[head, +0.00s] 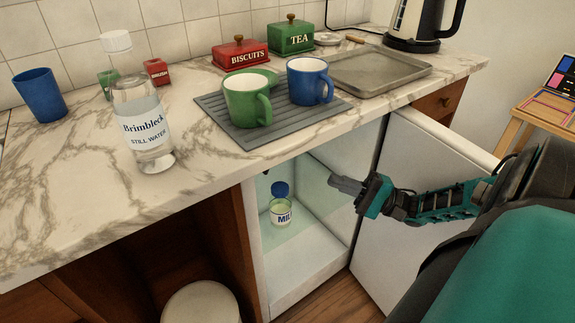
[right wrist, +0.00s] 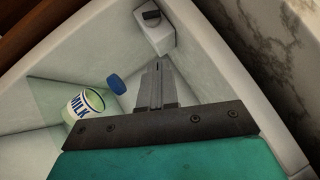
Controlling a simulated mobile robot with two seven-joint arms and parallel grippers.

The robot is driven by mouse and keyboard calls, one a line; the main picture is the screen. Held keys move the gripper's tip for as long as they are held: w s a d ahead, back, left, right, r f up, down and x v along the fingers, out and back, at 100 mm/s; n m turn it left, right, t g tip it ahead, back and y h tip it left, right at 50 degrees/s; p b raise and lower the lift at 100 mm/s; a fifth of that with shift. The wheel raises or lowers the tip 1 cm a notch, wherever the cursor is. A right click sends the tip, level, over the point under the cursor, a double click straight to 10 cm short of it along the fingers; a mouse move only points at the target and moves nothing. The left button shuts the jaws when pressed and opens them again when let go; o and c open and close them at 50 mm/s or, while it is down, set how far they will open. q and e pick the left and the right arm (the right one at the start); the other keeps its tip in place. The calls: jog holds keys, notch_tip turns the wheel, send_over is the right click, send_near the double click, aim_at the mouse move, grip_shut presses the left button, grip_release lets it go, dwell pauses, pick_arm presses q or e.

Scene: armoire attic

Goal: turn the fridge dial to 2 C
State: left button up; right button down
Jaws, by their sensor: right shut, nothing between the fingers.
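The small fridge (head: 307,287) under the counter stands open. In the right wrist view a white box on its inner wall carries a dark dial (right wrist: 151,17). The dial's numbers are too small to read there, and I cannot tell its setting. My right gripper (head: 338,184) is at the fridge opening with its fingers pointing inward. It also shows in the right wrist view (right wrist: 157,66), shut and empty, with its fingertips below the dial in the picture and apart from it. My left gripper is not in view.
A milk bottle (head: 281,212) with a blue cap stands inside the fridge. The open fridge door (head: 400,215) is on the right, behind my right arm. Above, the marble counter (head: 205,165) holds a water bottle (head: 142,115), mugs (head: 244,99) and a tray (head: 375,73).

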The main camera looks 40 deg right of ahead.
jog(key=s+a+r+x, duration=0.1)
jog(key=x, duration=1.1)
jog(key=shift+a+r+p, duration=0.3)
jog(key=shift+a+r, duration=0.05)
jog(key=shift+a, duration=0.25)
jog(key=shift+s, duration=0.1)
